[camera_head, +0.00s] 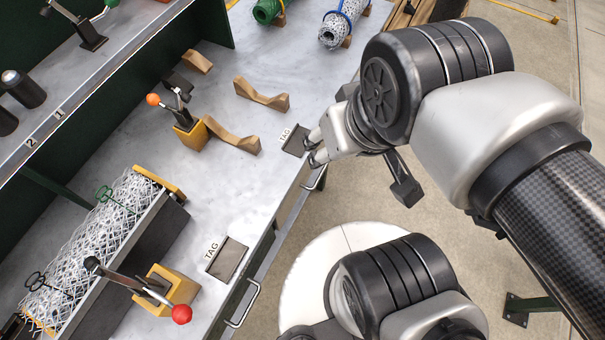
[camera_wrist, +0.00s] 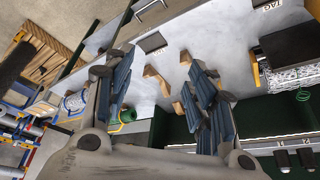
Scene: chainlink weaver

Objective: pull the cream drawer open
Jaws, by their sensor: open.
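A narrow cream drawer front (camera_head: 291,201) shows on the bench's front side in the head view, seen steeply from above. A metal bar handle (camera_head: 317,179) sticks out near its far end, partly hidden by my gripper (camera_head: 314,147). My gripper is open and empty, by the bench's front edge, just above and beyond that handle in the picture. Its fingers do not visibly touch the handle. In the wrist view my gripper (camera_wrist: 160,92) has its two blue-padded fingers wide apart, with the bench top between them. The drawer looks closed, though its front is mostly foreshortened.
A second bar handle (camera_head: 243,304) is on the nearer bench front. The grey bench top (camera_head: 225,180) carries wooden cradles (camera_head: 262,95), an orange-knobbed clamp (camera_head: 188,130), a red-knobbed clamp (camera_head: 165,290) and a white mesh roll (camera_head: 95,240). Concrete floor lies right of the bench.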

